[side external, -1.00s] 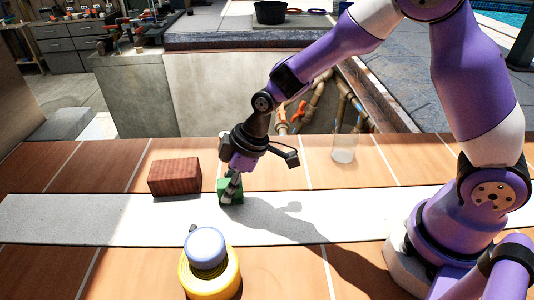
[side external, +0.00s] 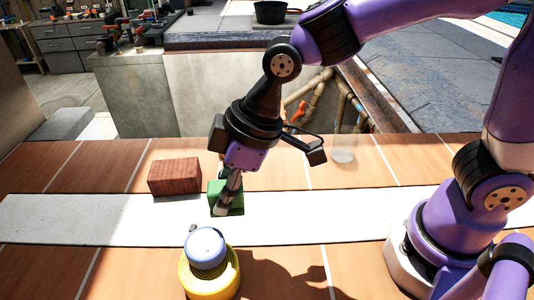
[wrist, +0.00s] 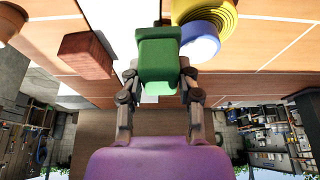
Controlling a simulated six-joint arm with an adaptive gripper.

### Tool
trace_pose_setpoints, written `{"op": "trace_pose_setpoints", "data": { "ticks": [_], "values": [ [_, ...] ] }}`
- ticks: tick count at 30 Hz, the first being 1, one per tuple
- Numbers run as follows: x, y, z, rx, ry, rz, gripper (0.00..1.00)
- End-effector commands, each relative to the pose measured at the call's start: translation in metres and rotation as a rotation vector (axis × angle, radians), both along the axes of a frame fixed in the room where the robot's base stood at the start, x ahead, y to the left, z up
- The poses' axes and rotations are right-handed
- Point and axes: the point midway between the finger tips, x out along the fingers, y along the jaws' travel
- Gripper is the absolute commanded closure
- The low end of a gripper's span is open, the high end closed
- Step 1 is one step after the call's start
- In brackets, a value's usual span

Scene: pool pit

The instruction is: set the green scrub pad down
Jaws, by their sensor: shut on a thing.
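The green scrub pad (side external: 226,198) is a small green block between the fingers of my gripper (side external: 228,194). My gripper is shut on it and points down, slightly tilted. The pad appears raised above the pale strip (side external: 100,216); the exact gap is hard to tell. In the wrist view the pad (wrist: 158,60) sits between the two fingertips, and its gripped sides are partly hidden by them.
A red-brown brick (side external: 175,176) lies left of the pad. A yellow coil with a blue-topped thing (side external: 206,246) stands in front. A clear glass (side external: 344,148) stands at the back right, near the open pit (side external: 250,90). The strip's left end is bare.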

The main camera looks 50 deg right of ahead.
Motion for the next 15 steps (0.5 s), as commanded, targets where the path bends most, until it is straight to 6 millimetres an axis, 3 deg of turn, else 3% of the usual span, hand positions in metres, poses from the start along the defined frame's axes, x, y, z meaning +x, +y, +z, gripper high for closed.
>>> {"op": "trace_pose_setpoints", "data": {
  "ticks": [5, 10, 15],
  "values": [
    [0.016, -0.024, 0.005, -0.003, 0.001, -0.167, 0.96],
    [0.049, -0.084, 0.007, -0.004, 0.001, -0.492, 0.96],
    [0.066, -0.138, 0.008, -0.002, -0.001, -0.758, 0.96]
  ]
}}
